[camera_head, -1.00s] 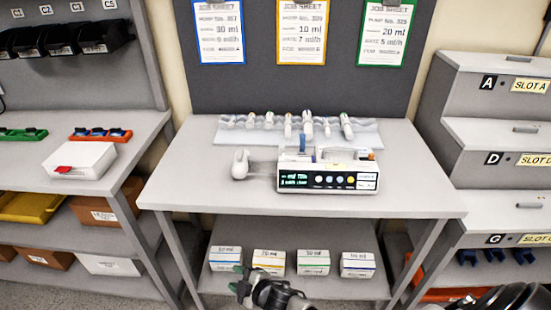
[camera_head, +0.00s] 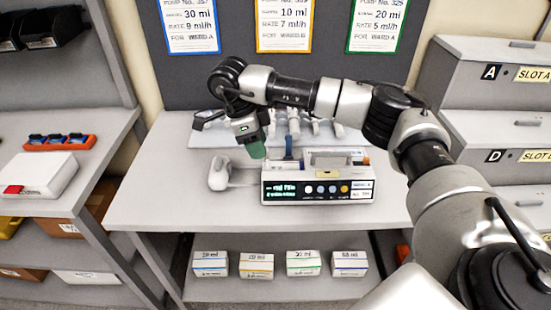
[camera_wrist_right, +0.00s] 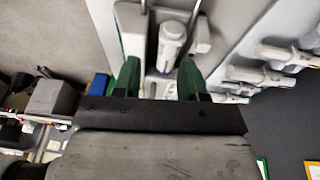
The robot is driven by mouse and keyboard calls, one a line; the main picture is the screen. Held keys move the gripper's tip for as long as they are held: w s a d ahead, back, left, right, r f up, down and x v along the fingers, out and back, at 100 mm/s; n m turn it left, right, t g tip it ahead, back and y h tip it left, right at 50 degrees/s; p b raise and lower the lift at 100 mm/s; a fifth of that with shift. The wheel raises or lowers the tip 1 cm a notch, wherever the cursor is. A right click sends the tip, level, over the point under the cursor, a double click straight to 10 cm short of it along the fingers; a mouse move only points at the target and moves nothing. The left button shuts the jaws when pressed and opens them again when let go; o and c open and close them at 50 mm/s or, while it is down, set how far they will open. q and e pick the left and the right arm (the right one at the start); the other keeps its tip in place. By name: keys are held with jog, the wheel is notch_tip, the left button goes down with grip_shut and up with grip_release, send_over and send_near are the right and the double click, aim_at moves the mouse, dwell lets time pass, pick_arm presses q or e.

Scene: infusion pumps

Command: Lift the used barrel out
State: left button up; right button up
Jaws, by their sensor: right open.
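The infusion pump (camera_head: 318,192) stands on the middle table with its lit display facing me. A white plunger end (camera_head: 219,173) sticks out on its left side, and a blue clamp (camera_head: 289,147) rises at its top. The barrel's seat behind the front panel is mostly hidden in the head view. My right gripper (camera_head: 257,151) is above the pump's left part, pointing down. In the right wrist view my right gripper (camera_wrist_right: 158,78) has its green fingers apart. A white, syringe-like part (camera_wrist_right: 171,42) shows beyond and between them, not visibly gripped. My left gripper is out of view.
Several white syringes (camera_head: 294,125) lie on a pale mat behind the pump, close to my right arm. Job sheets (camera_head: 285,25) hang on the board behind. Several boxes (camera_head: 256,265) stand on the lower shelf. The tabletop front is clear.

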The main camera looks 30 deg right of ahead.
aim_at(280, 163)
jog(key=shift+w+d+r+h, duration=0.2)
jog(key=shift+d+r+h, duration=0.4)
jog(key=shift+d, duration=0.75)
jog(key=x, duration=0.4)
jog(key=shift+s+d+f, duration=0.15)
jog(key=shift+s, duration=0.1)
jog(key=shift+s+d+f, duration=0.1)
jog(key=shift+s+f, duration=0.05)
jog(key=shift+f, duration=0.45)
jog(key=p+x, duration=0.1)
jog(key=x, duration=0.3)
jog(key=shift+f, duration=0.1)
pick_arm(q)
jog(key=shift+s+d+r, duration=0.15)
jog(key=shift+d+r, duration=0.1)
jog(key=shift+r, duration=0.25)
pick_arm(e)
jog(key=shift+c, duration=0.4)
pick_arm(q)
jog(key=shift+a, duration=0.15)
pick_arm(e)
jog(key=shift+c, duration=1.4)
